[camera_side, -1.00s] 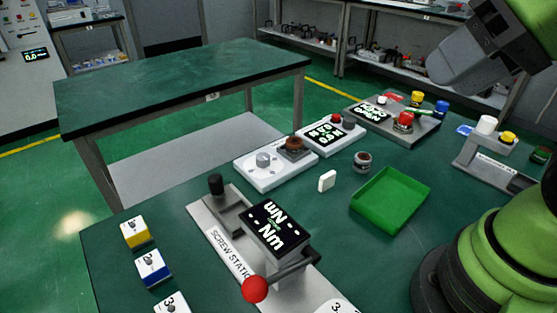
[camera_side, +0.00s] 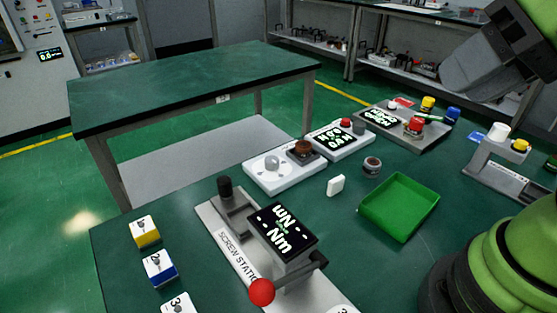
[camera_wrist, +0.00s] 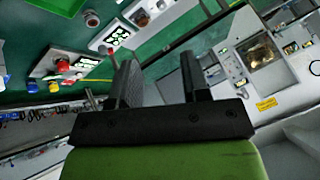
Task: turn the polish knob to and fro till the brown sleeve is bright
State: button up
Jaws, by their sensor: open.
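A white polish unit (camera_side: 285,178) stands on the green table in the side view, with a grey knob (camera_side: 272,163) on its left part. The brown sleeve (camera_side: 303,148) sits on a dark square pad at the unit's right end and looks dull brown. In the wrist view the sleeve (camera_wrist: 141,18) shows small near the top, beyond the left finger. My gripper (camera_wrist: 160,60) is open and empty, its two dark fingers well apart. It is away from the knob and sleeve. In the side view its fingers are not seen; my arm is at the upper right.
A screw station (camera_side: 235,235) with a red-balled lever stands in front. A green tray (camera_side: 400,207), a white block (camera_side: 335,185) and a small round jar (camera_side: 372,165) lie right of the polish unit. A display box (camera_side: 338,140) and a button panel (camera_side: 405,124) stand behind.

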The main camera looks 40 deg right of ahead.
jog(key=shift+o, duration=0.4)
jog(key=shift+o, duration=1.3)
jog(key=shift+w, duration=0.1)
jog(key=n+g+h, duration=0.2)
jog(key=g+h, duration=0.1)
send_over(272, 159)
jog(key=s, duration=0.4)
notch_tip(272, 159, down, 19)
jog(key=x, duration=0.6)
jog(key=a+x, duration=0.1)
jog(key=x, duration=0.3)
jog(key=c, duration=0.9)
